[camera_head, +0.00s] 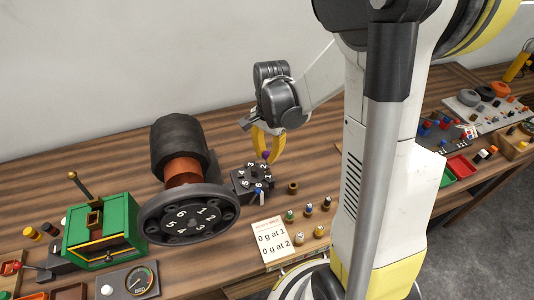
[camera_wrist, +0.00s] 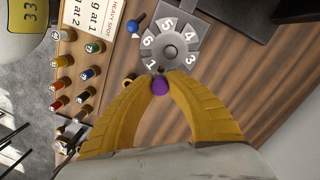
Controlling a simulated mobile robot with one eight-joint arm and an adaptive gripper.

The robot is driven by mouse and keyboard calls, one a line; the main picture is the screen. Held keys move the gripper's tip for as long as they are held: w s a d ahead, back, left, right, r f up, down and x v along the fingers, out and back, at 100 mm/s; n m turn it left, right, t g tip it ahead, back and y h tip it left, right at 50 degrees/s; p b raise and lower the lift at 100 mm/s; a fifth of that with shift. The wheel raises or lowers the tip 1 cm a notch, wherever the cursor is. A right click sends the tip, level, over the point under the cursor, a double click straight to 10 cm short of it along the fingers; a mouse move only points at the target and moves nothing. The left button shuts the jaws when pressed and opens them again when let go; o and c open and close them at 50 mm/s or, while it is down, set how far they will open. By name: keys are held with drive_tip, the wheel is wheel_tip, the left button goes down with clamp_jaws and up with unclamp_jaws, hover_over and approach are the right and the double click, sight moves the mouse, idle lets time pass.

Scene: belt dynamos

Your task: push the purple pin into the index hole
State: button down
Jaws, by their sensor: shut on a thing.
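My gripper (camera_head: 266,159) is shut on the purple pin (camera_wrist: 159,86); its yellow fingertips (camera_wrist: 160,79) close around the pin. In the wrist view the purple head sits between the fingertips at the near edge of the grey numbered dial (camera_wrist: 172,52), close to the numbers 1 and 2. In the head view the small dial (camera_head: 255,182) stands on a dark block below the fingertips. The pin's lower end and the index hole are hidden, so I cannot tell whether the pin is in the hole.
A blue-headed pin (camera_wrist: 137,23) is beside the dial. A dark wheel numbered 1 to 6 (camera_head: 190,220) stands left of it. A paper card (camera_head: 271,241) and several coloured pegs (camera_head: 308,209) are in front. A green box (camera_head: 104,232) is at the left. Bare wood lies behind the dial.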

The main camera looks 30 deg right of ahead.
sight(267, 164)
drive_tip(key=shift+f+b, duration=1.05)
drive_tip(key=shift+f, duration=0.55)
drive_tip(key=shift+f+b, duration=1.45)
drive_tip(key=shift+b, duration=0.2)
idle(0.4)
drive_tip(key=c, duration=1.4)
unclamp_jaws()
drive_tip(key=shift+r, duration=0.1)
drive_tip(key=r, duration=0.8)
drive_tip(key=d+r, duration=0.1)
drive_tip(key=r, duration=0.3)
drive_tip(key=shift+w, duration=0.25)
drive_tip(key=shift+f, duration=0.1)
